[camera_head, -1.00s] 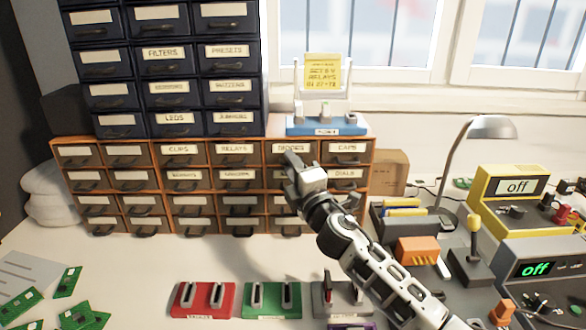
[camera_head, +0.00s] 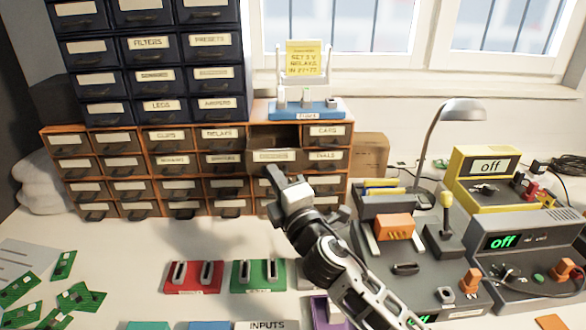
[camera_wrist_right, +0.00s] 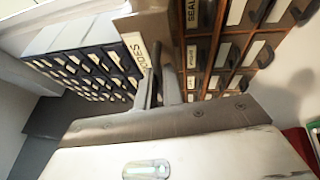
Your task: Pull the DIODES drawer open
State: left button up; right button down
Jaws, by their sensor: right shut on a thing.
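The DIODES drawer (camera_head: 277,156) is in the top row of the orange-framed cabinet (camera_head: 147,147). It is pulled out, with a dark gap (camera_head: 274,136) behind its front. In the right wrist view its label (camera_wrist_right: 138,58) is partly readable, and its brown body (camera_wrist_right: 143,28) sticks out past the other fronts. My right gripper (camera_head: 274,174) is in front of the drawer, shut on its handle. The fingers (camera_wrist_right: 160,88) show at the handle in the right wrist view; the handle itself is mostly hidden. My left gripper is in neither view.
Dark blue drawers (camera_head: 150,75) and a blue stand (camera_head: 305,108) sit on the cabinet. A cardboard box (camera_head: 370,153) and lamp (camera_head: 430,150) stand to its right. Red (camera_head: 195,277) and green (camera_head: 258,275) trays lie in front.

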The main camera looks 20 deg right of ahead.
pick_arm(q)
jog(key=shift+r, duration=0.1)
pick_arm(e)
jog(key=c, duration=1.5)
grip_release()
pick_arm(q)
jog(key=b, duration=0.3)
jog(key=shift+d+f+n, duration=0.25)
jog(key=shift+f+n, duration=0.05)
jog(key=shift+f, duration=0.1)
pick_arm(e)
jog(key=v, duration=1.6)
